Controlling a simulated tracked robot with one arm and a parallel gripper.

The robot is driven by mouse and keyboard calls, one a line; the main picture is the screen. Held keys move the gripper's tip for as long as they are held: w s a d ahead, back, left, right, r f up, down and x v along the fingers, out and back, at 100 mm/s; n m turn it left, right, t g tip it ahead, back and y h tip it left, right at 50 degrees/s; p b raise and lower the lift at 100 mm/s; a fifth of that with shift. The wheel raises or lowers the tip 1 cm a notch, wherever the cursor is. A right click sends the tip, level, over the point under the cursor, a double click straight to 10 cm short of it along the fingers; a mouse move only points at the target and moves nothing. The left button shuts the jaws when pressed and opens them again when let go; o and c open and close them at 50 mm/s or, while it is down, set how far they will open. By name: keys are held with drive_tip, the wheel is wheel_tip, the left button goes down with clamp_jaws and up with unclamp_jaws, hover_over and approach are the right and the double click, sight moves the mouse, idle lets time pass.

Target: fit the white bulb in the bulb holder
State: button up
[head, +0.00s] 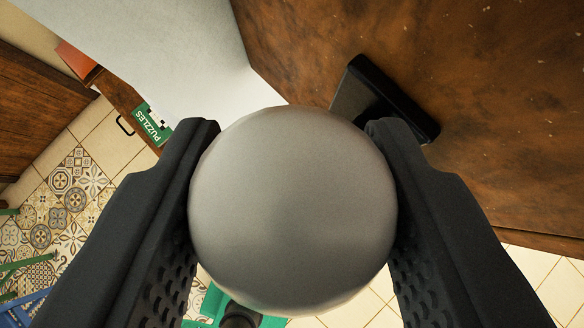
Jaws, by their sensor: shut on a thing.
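The white bulb (292,210) fills the middle of the head view as a large rounded, greyish-white globe. My gripper (293,190) is shut on it, with one dark finger pressed on each side. A dark object (385,98) with a black edge stands on the brown surface just beyond the bulb, to the upper right. It is partly covered by the right finger and the bulb, and I cannot tell if it is the bulb holder.
A brown speckled wooden surface (480,90) fills the upper right. A white panel (180,50) stands at the upper left. A green puzzles book (154,126) lies beyond the left finger. Tiled floor (75,190) shows at left. A green item (214,300) shows below the bulb.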

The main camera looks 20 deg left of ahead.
sight(290, 306)
drive_tip(key=o, duration=1)
drive_tip(key=v, duration=0.8)
drive_tip(key=p+v, duration=0.3)
drive_tip(key=v, duration=0.2)
drive_tip(key=shift+s+r, duration=0.2)
drive_tip(key=shift+r, duration=0.05)
